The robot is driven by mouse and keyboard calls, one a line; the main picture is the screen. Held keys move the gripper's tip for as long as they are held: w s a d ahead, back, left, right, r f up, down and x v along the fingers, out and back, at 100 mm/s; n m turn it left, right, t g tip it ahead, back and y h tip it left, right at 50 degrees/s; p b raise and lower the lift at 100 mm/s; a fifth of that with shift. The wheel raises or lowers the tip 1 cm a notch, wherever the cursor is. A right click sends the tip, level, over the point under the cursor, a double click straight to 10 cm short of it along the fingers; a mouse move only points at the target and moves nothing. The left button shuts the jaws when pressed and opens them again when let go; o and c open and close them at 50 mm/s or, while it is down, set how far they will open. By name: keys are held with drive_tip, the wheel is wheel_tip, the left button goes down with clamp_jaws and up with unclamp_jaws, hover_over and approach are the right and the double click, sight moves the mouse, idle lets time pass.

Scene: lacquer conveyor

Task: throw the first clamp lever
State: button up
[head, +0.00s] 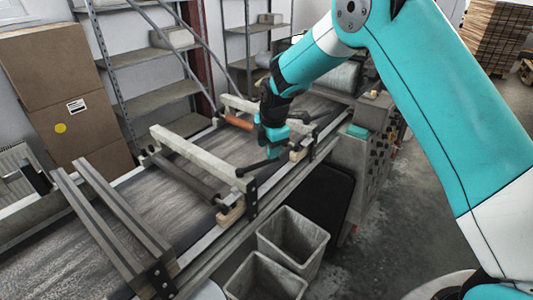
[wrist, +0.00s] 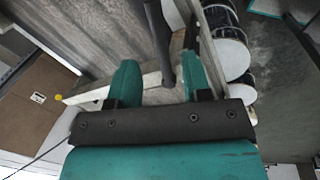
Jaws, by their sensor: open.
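The conveyor (head: 70,245) carries pale and grey crossbars, with black brackets along its near rail. A dark clamp lever (head: 258,166) sticks out by the near end of the pale crossbar (head: 195,150). My gripper (head: 274,150) points down just above and beside this lever in the head view. In the wrist view my teal gripper fingers (wrist: 160,72) are apart. A dark rod-like lever (wrist: 158,40) shows between them, with space on both sides. I cannot tell whether the fingers touch it. The lever's pivot is partly hidden.
Two grey bins (head: 293,243) stand on the floor before the conveyor. Stacked cardboard boxes (head: 75,95) stand at the left, and metal shelves (head: 150,50) behind. White-ended cylinders (wrist: 232,50) lie right of the fingers in the wrist view.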

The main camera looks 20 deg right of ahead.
sight(267, 161)
drive_tip(key=shift+w+a+f+p, duration=0.1)
drive_tip(key=shift+w+f+p, duration=0.1)
drive_tip(key=shift+f, duration=0.7)
drive_tip(key=shift+w+f+p, duration=0.15)
drive_tip(key=shift+f+p, duration=0.1)
drive_tip(key=shift+f, duration=0.6)
drive_tip(key=shift+w+a+f+p, duration=0.1)
drive_tip(key=shift+w+f+p, duration=0.1)
drive_tip(key=shift+f, duration=0.7)
drive_tip(key=shift+d, duration=0.1)
clamp_jaws()
